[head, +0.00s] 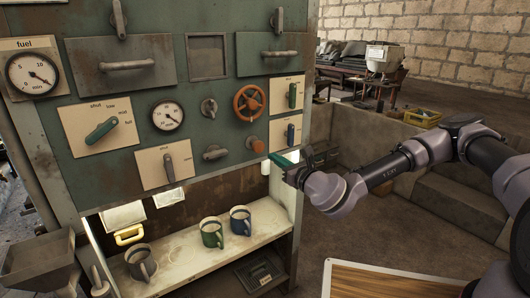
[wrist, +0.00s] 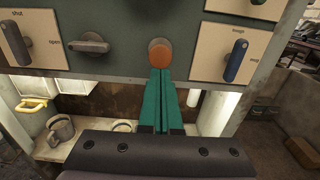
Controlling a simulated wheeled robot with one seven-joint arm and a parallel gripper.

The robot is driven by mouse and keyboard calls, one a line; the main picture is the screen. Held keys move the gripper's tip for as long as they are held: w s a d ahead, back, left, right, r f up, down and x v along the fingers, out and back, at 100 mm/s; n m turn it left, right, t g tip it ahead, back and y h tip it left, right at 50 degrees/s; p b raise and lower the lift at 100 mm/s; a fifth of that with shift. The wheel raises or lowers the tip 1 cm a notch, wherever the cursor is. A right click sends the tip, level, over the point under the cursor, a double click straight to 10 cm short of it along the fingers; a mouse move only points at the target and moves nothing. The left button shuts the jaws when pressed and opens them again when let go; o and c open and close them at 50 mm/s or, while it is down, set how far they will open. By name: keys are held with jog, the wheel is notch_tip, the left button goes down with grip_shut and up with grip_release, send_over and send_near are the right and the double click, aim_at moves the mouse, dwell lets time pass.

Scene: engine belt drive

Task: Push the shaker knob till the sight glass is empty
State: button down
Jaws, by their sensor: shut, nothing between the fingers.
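A round orange-brown knob (head: 255,145) sits low on the right of the green panel; I take it for the shaker knob. It also shows in the wrist view (wrist: 161,52). My gripper (head: 272,156) comes from the right with its green fingers shut and empty. In the wrist view the fingertips (wrist: 160,72) lie at the knob's lower edge; I cannot tell whether they touch it. A dark framed square window (head: 207,57) is high on the panel; I cannot tell whether it is the sight glass, and no level can be read in it.
An orange handwheel (head: 249,103) and a grey lever (head: 215,152) are near the knob. Levers on cream plates (head: 290,132) flank it on the right. Below, a shelf (head: 190,262) holds a grey mug (head: 141,262), a green mug (head: 212,233) and a blue mug (head: 240,220).

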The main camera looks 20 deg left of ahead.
aim_at(260, 147)
jog(key=x, duration=0.6)
jog(key=shift+x, duration=1.1)
jog(key=shift+w+a, duration=0.15)
jog(key=shift+w, duration=0.1)
jog(key=shift+r, duration=0.1)
